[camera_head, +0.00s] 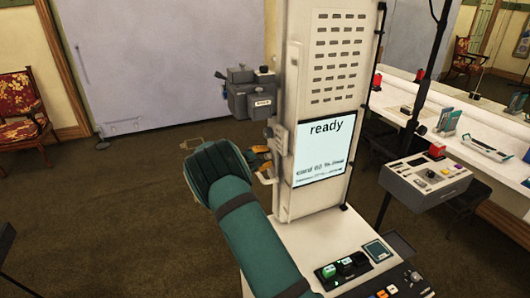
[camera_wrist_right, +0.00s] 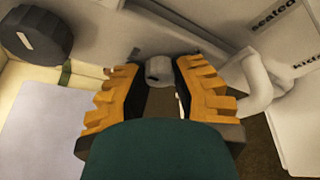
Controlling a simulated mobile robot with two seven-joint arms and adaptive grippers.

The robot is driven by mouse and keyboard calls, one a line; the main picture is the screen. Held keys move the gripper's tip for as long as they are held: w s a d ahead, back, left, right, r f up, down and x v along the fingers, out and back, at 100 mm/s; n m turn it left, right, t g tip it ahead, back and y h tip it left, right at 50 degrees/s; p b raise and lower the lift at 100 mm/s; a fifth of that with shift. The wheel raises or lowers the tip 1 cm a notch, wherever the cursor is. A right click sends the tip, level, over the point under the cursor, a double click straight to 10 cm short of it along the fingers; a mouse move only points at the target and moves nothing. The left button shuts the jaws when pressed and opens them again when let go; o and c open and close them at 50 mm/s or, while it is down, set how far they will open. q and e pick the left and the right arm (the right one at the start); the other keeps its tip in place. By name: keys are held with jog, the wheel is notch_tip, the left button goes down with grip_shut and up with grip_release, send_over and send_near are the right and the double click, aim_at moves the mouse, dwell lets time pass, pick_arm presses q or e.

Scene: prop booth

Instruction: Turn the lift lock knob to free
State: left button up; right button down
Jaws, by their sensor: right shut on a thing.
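My right gripper (camera_head: 262,153) reaches in from below on its teal arm to the left side of the white upright machine. The teal wrist covers most of it, and only bits of its orange fingers show. In the right wrist view its two orange fingers (camera_wrist_right: 160,80) are closed about a small grey round knob (camera_wrist_right: 159,70), which I take to be the lift lock knob. The knob's marks are too small to read, so I cannot tell its setting. My left gripper is not in view.
The white machine (camera_head: 328,85) has a screen (camera_head: 325,150) reading "ready". A grey box (camera_head: 250,95) juts from its left side, above my gripper. A pale curved handle (camera_wrist_right: 262,88) is close right of the fingers. A control panel (camera_head: 426,177) stands to the right.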

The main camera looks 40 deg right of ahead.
jog(key=shift+d+n+g+p, duration=0.1)
jog(key=shift+n+g+p, duration=0.2)
jog(key=shift+n+p, duration=0.2)
dwell(0.3)
jog(key=c, duration=0.7)
grip_release()
jog(key=shift+y, duration=0.3)
jog(key=v, duration=1.2)
jog(key=shift+s, duration=0.1)
jog(key=shift+f, duration=0.1)
